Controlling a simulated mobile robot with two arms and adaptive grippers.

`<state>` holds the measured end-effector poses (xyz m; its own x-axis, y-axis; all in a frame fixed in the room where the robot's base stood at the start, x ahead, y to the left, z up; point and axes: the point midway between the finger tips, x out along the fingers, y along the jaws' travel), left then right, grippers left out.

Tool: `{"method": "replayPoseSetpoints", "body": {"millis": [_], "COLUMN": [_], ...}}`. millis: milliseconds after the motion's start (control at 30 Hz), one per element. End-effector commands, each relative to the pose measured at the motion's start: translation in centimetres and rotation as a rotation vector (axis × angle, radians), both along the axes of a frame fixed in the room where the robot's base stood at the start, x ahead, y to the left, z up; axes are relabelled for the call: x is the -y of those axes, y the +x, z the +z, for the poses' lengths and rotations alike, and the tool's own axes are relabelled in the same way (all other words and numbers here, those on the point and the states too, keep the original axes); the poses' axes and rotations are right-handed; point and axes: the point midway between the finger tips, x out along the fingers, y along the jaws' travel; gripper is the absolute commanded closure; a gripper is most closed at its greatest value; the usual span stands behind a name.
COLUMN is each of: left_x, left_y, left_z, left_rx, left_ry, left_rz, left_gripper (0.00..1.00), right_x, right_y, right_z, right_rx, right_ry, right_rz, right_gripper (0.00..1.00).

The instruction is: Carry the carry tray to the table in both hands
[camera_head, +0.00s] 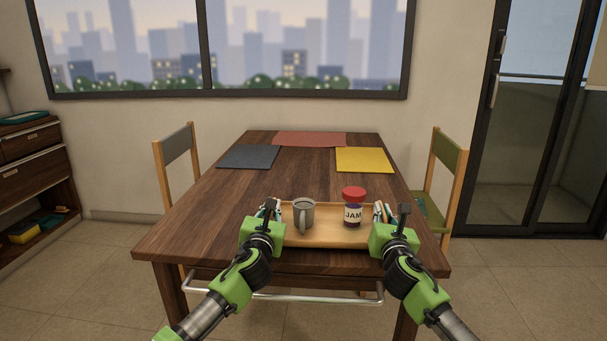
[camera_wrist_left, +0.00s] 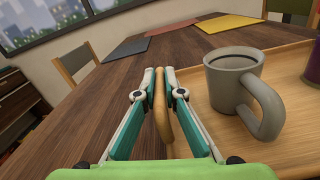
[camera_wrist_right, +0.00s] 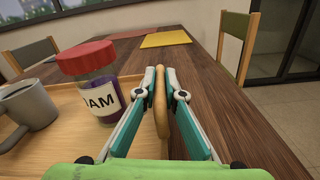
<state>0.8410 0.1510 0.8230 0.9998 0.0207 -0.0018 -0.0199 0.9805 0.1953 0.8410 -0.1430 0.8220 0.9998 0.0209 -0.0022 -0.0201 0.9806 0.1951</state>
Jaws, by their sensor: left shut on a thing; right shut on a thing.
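The wooden carry tray (camera_head: 330,236) is at the near edge of the dark wood table (camera_head: 230,200); I cannot tell whether it rests on the top or hangs just above it. A grey mug (camera_head: 304,214) with a dark drink stands upright on its left part. A jam jar (camera_head: 353,208) with a red lid stands upright on its right part. My left gripper (camera_head: 270,208) is shut on the tray's left rim, seen between its fingers in the left wrist view (camera_wrist_left: 162,100). My right gripper (camera_head: 385,212) is shut on the right rim, seen in the right wrist view (camera_wrist_right: 160,100).
Grey (camera_head: 248,157), red (camera_head: 310,139) and yellow (camera_head: 364,160) placemats lie toward the table's far end. The middle of the tabletop is bare. Chairs stand at the left (camera_head: 178,160) and right (camera_head: 448,180) sides. A drawer unit (camera_head: 30,170) is at far left.

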Motion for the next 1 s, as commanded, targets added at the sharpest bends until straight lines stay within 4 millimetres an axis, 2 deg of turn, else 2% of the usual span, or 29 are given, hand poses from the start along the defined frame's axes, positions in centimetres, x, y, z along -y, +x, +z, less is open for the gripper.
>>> {"method": "replayPoseSetpoints", "body": {"millis": [300,333,367,400,767,1000], "left_x": [0.0,0.0,0.0,0.0,0.0,0.0], "left_y": [0.0,0.0,0.0,0.0,-0.2,-2.4], "left_z": [-1.8,-1.7,-1.7,-1.7,-1.7,-1.7], "left_rx": [0.004,0.0,0.0,0.0,0.0,0.001], "left_ry": [0.0,0.0,0.0,0.0,0.0,0.001], "left_rz": [0.0,0.001,0.001,0.001,0.0,-0.001], "left_gripper": [1.0,0.83,0.75,0.74,0.74,0.74], "right_x": [0.0,0.0,0.0,0.0,0.0,0.0], "right_y": [0.0,0.0,0.0,0.0,0.0,0.0], "right_z": [-1.8,-1.6,-1.6,-1.6,-1.6,-1.6], "right_rx": [0.004,0.001,0.001,0.001,0.0,0.0], "right_ry": [0.0,0.0,0.0,0.0,0.0,0.0], "right_rz": [0.0,0.0,0.0,-0.001,0.0,0.0], "right_gripper": [1.0,0.83,0.75,0.74,0.74,0.74]}}
